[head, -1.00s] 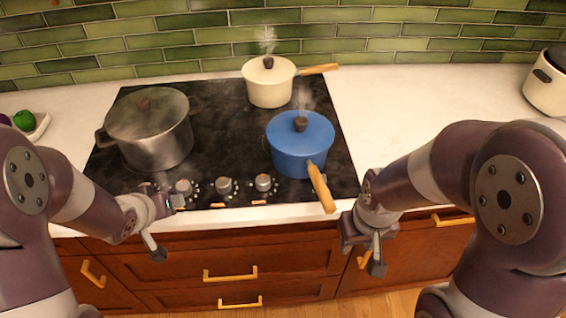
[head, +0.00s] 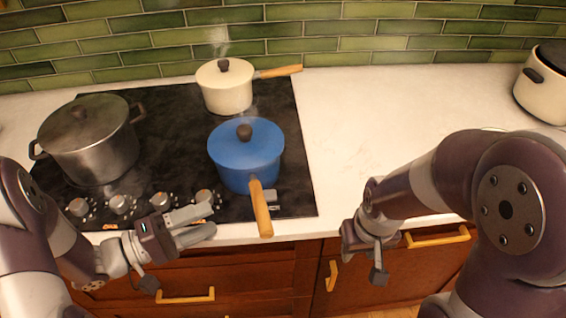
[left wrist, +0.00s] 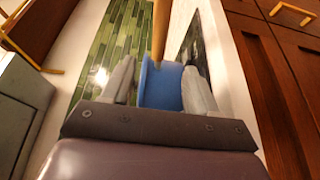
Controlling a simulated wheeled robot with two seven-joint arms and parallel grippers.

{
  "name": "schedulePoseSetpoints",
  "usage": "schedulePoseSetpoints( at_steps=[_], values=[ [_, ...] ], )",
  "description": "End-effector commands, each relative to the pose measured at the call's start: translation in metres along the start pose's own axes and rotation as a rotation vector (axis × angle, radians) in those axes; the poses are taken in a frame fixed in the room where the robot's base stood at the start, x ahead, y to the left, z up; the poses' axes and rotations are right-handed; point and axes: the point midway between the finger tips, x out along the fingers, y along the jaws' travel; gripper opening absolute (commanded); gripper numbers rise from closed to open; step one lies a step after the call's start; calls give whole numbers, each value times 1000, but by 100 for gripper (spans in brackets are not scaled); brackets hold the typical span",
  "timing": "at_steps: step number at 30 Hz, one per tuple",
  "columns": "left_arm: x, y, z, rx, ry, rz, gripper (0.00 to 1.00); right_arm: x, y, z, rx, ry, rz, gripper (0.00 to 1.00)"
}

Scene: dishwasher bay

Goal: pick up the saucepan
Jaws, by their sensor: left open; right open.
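A blue saucepan (head: 245,165) with a lid and a wooden handle (head: 261,208) stands on the front right of the black cooktop. Its handle points toward me over the front edge. A cream saucepan (head: 226,92) with a wooden handle stands behind it. My left gripper (head: 212,220) is open and empty at the counter's front edge, left of the blue saucepan's handle and apart from it. In the left wrist view, the blue pan (left wrist: 162,88) shows beyond and between the open fingers (left wrist: 160,85). My right gripper (head: 364,262) hangs open before the drawers, right of the handle.
A large grey lidded pot (head: 90,145) stands on the cooktop's left. Knobs (head: 120,204) line the cooktop's front, near my left gripper. A cream cooker (head: 543,85) stands far right. The white counter (head: 400,110) between is clear. Green tiles close off the back.

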Motion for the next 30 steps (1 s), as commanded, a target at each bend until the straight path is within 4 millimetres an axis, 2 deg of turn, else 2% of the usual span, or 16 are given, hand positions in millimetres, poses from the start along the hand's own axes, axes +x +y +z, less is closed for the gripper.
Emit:
schedulePoseSetpoints(
  at_steps=[2,9,14,21,24,30],
  values=[
    [3,0,2,-14,-11,12,59,1,0,0,0,0,0,43],
    [55,1,5,-18,-20,14,59,1,0,0,-1,0,0,43],
    [75,2,4,-16,-15,14,59,1,0,0,0,0,0,43],
    [118,-1,3,-14,-16,13,59,1,0,0,0,0,0,43],
    [126,-1,2,-15,-13,14,59,1,0,0,0,0,0,43],
    [126,-1,2,-16,-10,14,59,1,0,0,0,0,0,43]
  ],
)
